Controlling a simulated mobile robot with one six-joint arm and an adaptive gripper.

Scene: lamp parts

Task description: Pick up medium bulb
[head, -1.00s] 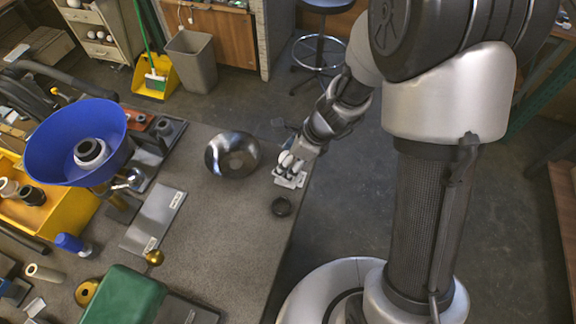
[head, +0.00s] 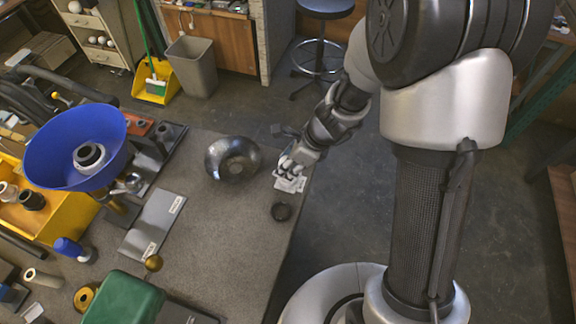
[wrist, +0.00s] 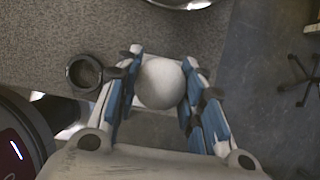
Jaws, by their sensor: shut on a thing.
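A round white bulb (wrist: 160,83) sits between the blue-padded fingers of my gripper (wrist: 162,58) in the wrist view. The gripper is shut on it, with a finger on each side. The bulb's lower part is hidden by the gripper. In the head view my gripper (head: 290,168) is low over a small pale holder (head: 290,184) at the right edge of the grey table, and its fingers mostly cover the bulb. I cannot tell whether the bulb still rests in the holder.
A black ring (head: 281,211) lies close to the holder and also shows in the wrist view (wrist: 84,72). A dark metal bowl (head: 232,160) stands to the left. A blue shade (head: 50,150) is farther left. The table (head: 225,235) is clear in the middle.

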